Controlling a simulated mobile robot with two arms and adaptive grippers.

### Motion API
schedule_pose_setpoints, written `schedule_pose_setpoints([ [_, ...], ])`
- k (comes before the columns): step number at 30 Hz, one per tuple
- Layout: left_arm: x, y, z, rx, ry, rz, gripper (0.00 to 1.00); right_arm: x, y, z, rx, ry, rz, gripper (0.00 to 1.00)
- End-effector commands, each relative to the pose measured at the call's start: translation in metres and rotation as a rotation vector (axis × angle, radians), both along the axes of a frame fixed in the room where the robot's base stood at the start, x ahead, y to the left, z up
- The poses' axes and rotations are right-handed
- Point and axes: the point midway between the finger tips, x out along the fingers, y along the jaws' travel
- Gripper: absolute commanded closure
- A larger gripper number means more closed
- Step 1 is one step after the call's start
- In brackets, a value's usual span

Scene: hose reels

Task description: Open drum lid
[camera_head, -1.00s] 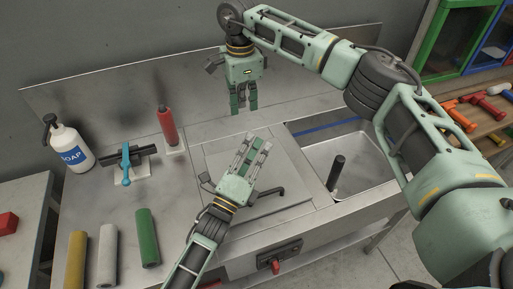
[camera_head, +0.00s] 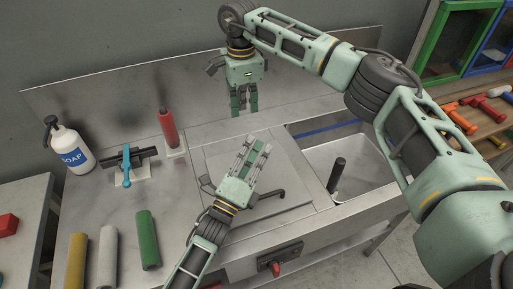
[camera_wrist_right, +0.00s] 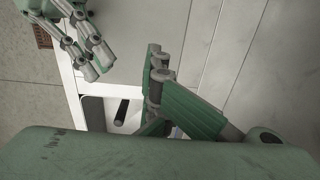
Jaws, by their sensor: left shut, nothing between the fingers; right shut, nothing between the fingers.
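A flat square metal panel (camera_head: 285,170), apparently the drum lid, lies in the middle of the steel bench and looks closed. A dark bent handle (camera_head: 268,194) shows at its front, partly behind my left gripper. My left gripper (camera_head: 257,145) is over the panel, its fingers pointing to the back of the bench, and holds nothing. Whether it touches the panel is unclear. My right gripper (camera_head: 244,112) points down behind the panel, near the back wall, shut and empty. The right wrist view shows its fingers (camera_wrist_right: 158,85) and my left gripper (camera_wrist_right: 97,62).
A sink basin (camera_head: 365,160) with a black upright cylinder (camera_head: 337,175) is right of the panel. A red knob (camera_head: 276,267) is on the front.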

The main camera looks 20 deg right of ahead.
Motion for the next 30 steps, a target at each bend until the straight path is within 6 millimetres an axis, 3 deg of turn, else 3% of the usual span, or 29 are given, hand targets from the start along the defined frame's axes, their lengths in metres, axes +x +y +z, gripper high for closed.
schedule_pose_setpoints([
  [16, 0.0, -0.0001, 0.0001, 0.0, 0.0, 0.0, 1.0, 0.0, 0.0, 0.0, 0.0, 0.0, 0.0, 1.0],
  [25, 0.0, -0.0001, 0.0001, 0.0, 0.0, 0.0, 1.0, 0.0, 0.0, 0.0, 0.0, 0.0, 0.0, 0.74],
  [30, 0.0, -0.0001, 0.0001, 0.0, 0.0, 0.0, 1.0, 0.0, 0.0, 0.0, 0.0, 0.0, 0.0, 0.73],
])
